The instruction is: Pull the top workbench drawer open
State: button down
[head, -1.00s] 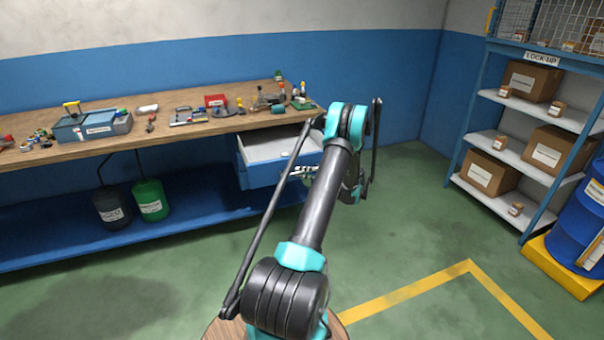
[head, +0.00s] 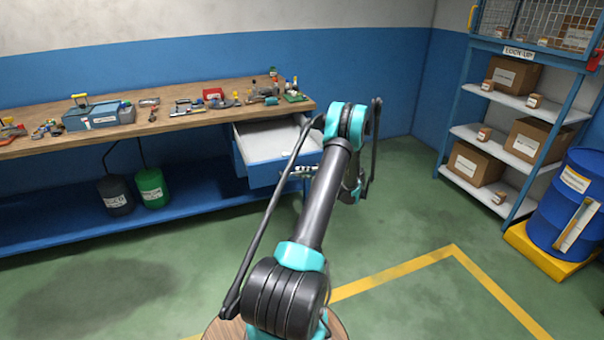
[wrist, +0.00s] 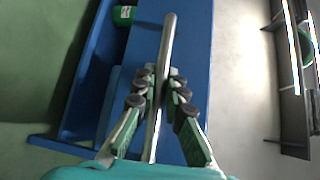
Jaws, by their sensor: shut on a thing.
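The top workbench drawer (head: 266,176) has a blue front and a pale, empty-looking inside. It stands pulled out from under the right end of the wooden workbench (head: 190,122). In the wrist view its blue front (wrist: 192,38) fills the middle, with a long silver bar handle (wrist: 168,36) across it. My gripper (wrist: 160,86) is shut on that handle, with one finger on each side of the bar.
Tools and a blue toolbox (head: 98,115) lie on the bench. A black container (head: 115,195) and a green one (head: 151,188) stand on the blue lower shelf. Shelving with boxes (head: 528,140) and a blue drum (head: 566,205) stand at right. Green floor around me is clear.

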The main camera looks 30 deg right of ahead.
jog(key=c, duration=1.8)
grip_release()
jog(key=shift+c, duration=0.2)
jog(key=v, duration=1.2)
jog(key=shift+d, duration=0.15)
